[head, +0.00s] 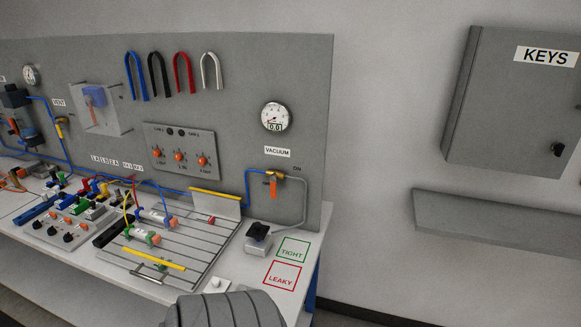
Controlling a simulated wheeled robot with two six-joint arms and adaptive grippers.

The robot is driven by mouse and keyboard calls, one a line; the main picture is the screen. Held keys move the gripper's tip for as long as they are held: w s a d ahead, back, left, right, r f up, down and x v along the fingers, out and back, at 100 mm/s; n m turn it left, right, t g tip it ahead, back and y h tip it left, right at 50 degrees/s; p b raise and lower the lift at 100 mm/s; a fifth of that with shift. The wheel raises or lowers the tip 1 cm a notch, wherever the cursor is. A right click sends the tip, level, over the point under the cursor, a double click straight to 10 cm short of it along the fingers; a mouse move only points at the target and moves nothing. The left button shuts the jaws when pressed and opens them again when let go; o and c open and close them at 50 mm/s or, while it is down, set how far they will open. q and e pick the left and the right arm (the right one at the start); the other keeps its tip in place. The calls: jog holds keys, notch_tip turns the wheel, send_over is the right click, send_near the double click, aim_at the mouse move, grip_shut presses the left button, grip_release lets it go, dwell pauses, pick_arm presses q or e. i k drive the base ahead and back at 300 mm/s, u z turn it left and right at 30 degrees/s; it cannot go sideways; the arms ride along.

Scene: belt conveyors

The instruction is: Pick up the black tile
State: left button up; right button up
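A small black piece (259,229), which looks like the black tile, sits on top of a light grey block (257,246). The block stands on the bench at the right end, just right of the slotted plate and below the vacuum valve (273,178). The piece is too small to tell its exact shape or whether it is fixed to the block. Neither of my grippers shows in the head view.
A green TIGHT square (293,249) and a red LEAKY square (282,275) lie empty at the bench's right front. The slotted plate (205,248) holds cylinders and yellow bars. A vacuum gauge (275,116) reads 0.0. A KEYS cabinet (510,110) and shelf (500,220) are right.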

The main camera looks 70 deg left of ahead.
aim_at(257, 230)
jog(key=i, duration=1.85)
jog(key=u, duration=2.1)
